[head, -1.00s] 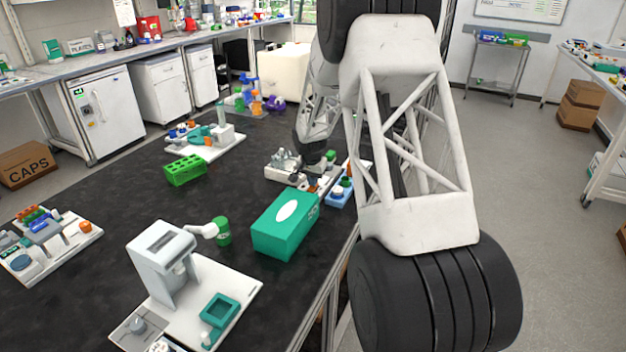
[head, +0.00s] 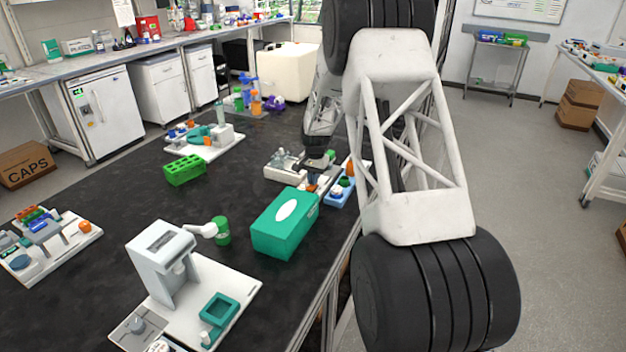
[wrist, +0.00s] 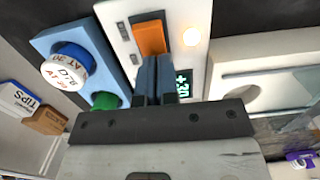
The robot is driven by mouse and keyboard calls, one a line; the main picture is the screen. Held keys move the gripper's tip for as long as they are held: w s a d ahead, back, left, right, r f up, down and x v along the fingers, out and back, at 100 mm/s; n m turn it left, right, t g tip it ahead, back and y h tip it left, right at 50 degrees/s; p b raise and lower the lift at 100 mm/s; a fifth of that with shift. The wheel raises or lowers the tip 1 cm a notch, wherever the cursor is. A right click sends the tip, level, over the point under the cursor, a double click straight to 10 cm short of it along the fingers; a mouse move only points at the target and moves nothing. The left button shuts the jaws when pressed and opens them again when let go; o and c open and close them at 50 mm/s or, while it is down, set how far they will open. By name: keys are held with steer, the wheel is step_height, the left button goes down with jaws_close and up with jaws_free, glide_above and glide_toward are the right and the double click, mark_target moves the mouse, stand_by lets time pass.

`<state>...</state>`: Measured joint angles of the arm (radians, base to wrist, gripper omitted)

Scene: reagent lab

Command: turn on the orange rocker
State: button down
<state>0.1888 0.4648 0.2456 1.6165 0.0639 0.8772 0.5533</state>
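The orange rocker (wrist: 150,38) is set in a white panel at the top middle of the wrist view. My gripper (wrist: 153,58) has its two dark blue fingers side by side, with nothing seen held between them. Their tips are just below the rocker in the picture and overlap its lower edge. I cannot tell whether they touch it. In the head view my gripper (head: 314,178) is over the device behind the teal box.
A blue block (wrist: 80,40) with a white-labelled cap and a green cap stands left of the panel. A white device (wrist: 260,80) is to its right. In the head view a teal tissue box (head: 285,225) stands close in front. The dark bench (head: 110,210) is open toward the left.

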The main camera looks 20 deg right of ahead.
steer(key=shift+s+f, duration=0.25)
steer(key=shift+f, duration=0.25)
steer(key=shift+s+f, duration=0.25)
steer(key=shift+f, duration=0.2)
steer(key=shift+s+a, duration=0.2)
steer(key=shift+s+a+r, duration=0.1)
steer(key=shift+s+a, duration=0.2)
steer(key=shift+a, duration=0.15)
step_height(320, 180, up, 16)
steer(key=w+d, duration=0.1)
steer(key=shift+w, duration=0.4)
steer(key=shift+d, duration=0.1)
steer(key=shift+s, duration=0.1)
